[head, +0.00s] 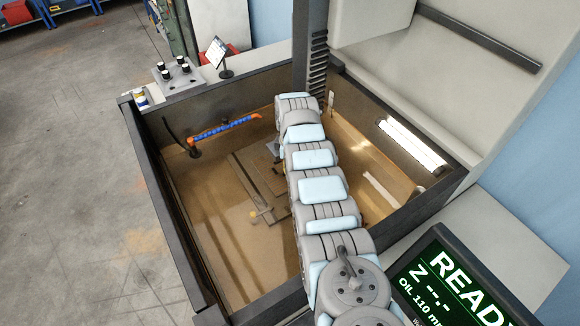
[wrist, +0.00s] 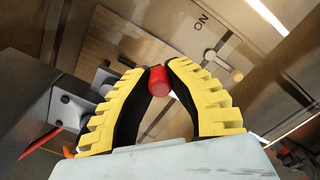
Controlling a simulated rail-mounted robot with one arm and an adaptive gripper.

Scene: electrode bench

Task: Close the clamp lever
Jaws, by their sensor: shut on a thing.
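In the wrist view my gripper (wrist: 158,78), with yellow ribbed fingers and black inner pads, is shut on a red knob (wrist: 159,84). The knob sits between the two fingertips; what it joins to is hidden behind them, so I cannot tell the clamp lever's angle. In the head view my arm reaches down into the tank and covers the gripper and the knob.
The tank (head: 171,204) has dark raised rims and a brown floor with a flat fixture (head: 258,172). An orange and blue hose (head: 226,129) lies at its back left. A lit lamp (head: 412,145) is on the right wall. A screen (head: 450,285) stands at front right.

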